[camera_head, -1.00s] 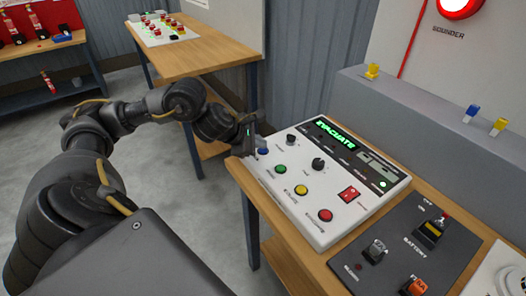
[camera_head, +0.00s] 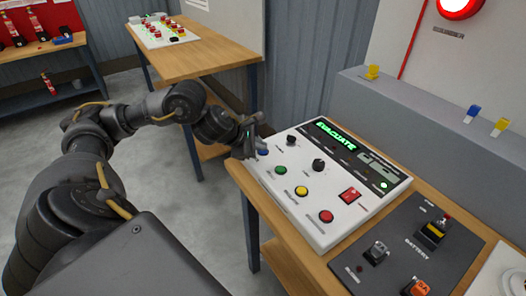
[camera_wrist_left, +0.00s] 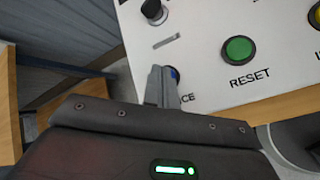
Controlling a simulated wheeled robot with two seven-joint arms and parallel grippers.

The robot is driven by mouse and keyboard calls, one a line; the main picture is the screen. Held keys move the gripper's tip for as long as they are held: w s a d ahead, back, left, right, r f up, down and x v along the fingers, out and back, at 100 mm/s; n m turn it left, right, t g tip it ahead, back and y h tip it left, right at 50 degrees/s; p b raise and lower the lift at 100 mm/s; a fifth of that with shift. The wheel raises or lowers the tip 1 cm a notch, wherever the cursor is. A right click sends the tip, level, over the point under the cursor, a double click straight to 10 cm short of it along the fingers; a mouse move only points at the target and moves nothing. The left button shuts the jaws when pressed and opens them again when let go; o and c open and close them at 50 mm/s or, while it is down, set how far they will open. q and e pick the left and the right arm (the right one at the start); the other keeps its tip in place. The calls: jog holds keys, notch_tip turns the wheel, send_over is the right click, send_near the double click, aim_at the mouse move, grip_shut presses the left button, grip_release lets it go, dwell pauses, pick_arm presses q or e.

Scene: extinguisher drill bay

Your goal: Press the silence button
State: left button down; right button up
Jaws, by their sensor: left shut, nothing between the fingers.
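The control panel (camera_head: 303,213) is a white sloped box with an "EVACUATE" display. Its blue button (camera_head: 263,152) sits at the panel's left end, mostly hidden by my gripper. In the left wrist view only a blue sliver of the button (camera_wrist_left: 175,73) shows behind the fingers, with the label end "CE" beside it. My left gripper (camera_head: 257,146) is shut and empty, its tips at the blue button. The fingers also show in the left wrist view (camera_wrist_left: 158,84). I cannot tell whether they touch the button. My right gripper is not in view.
Green reset (camera_head: 280,170), yellow (camera_head: 302,191) and red (camera_head: 326,216) buttons line the panel's front. Black knobs (camera_head: 318,165) and a red switch (camera_head: 349,195) sit behind them. A dark battery panel (camera_head: 405,245) lies to the right. Another table (camera_head: 205,58) stands behind.

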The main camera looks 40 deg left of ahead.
aim_at(260, 152)
pick_arm(q)
jog(key=shift+f, duration=0.15)
dwell(0.5)
jog(key=shift+r+p, duration=0.5)
jog(key=shift+r, duration=0.35)
notch_tip(260, 152, up, 5)
jog(key=p, duration=0.4)
jog(key=shift+r, duration=0.1)
dwell(0.6)
